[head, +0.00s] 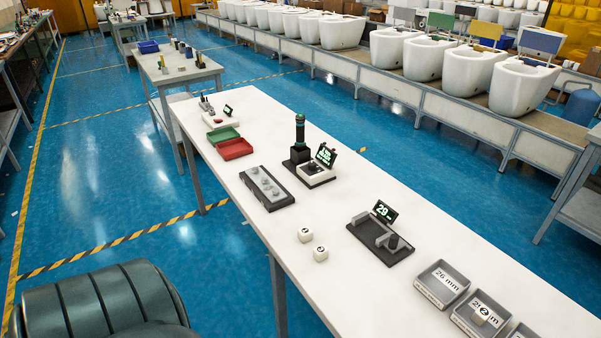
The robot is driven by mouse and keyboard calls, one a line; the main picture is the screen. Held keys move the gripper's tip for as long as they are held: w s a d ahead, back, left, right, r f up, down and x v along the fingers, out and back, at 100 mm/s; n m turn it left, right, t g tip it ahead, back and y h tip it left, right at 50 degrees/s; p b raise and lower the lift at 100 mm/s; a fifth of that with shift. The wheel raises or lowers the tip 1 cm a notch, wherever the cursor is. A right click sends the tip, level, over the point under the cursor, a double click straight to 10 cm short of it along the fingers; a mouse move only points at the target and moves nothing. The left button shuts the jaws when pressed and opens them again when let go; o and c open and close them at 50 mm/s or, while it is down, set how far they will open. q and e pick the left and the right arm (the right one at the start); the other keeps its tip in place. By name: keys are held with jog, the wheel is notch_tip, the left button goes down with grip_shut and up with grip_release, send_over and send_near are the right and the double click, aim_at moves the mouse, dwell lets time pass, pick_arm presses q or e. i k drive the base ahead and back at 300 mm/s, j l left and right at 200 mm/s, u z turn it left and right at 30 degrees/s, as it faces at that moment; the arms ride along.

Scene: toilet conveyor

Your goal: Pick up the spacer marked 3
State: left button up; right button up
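Two small white spacers with round dark marks sit loose on the white table, one (305,235) a little farther back and one (320,253) nearer. Their marks are too small to read for certain, so I cannot tell which is the 3. A third white spacer (481,315) lies in a grey tray at the lower right; its mark looks like a 2. Neither of my grippers is in view.
A dark gauge (380,250) with a lit display reading about 29 stands right of the loose spacers. Grey trays, one (442,284) labelled 26 mm, line the right. A dark block (267,189) with grey discs and a red tray (234,149) stand farther back.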

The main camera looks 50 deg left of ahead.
aim_at(321, 253)
jog(key=j+u, duration=0.15)
jog(key=u, duration=0.25)
jog(key=i+j+u, duration=0.1)
jog(key=u, duration=0.3)
jog(key=j+u, duration=0.1)
jog(key=u, duration=0.25)
